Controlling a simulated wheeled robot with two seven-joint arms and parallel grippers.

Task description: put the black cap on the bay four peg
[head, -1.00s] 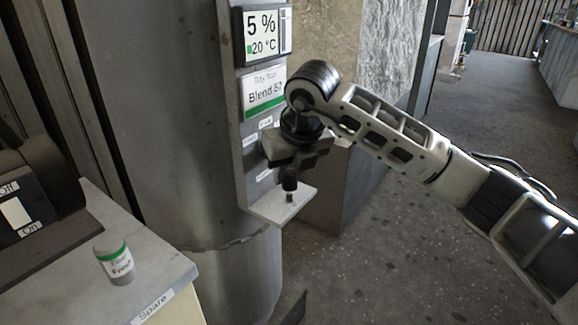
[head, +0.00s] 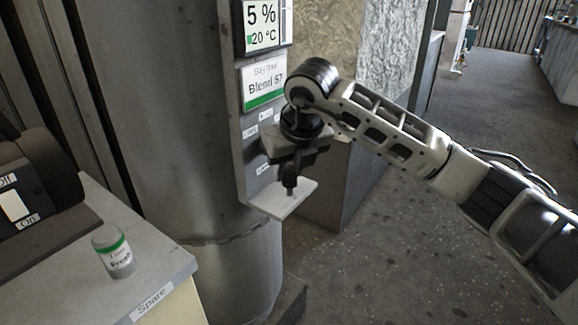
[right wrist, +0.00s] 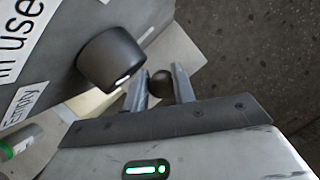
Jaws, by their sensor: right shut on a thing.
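My right gripper (head: 289,178) is shut on the small black cap (head: 290,185) and points down above a white shelf (head: 277,208). The cap also shows between the two fingers of the right gripper (right wrist: 160,85) in the right wrist view. A short pale stub (head: 290,193), which looks like a peg, shows right below the cap. I cannot tell whether the cap touches it. The shelf sticks out from a grey panel (head: 238,125) with small labels, partly hidden by my gripper. My left gripper is not in view.
A large dark cylinder (right wrist: 112,60) stands close beside the fingers in the right wrist view, near labels reading "in use" and "Empty". A jar with a green band (head: 114,258) stands on the counter at left. Open floor lies at right.

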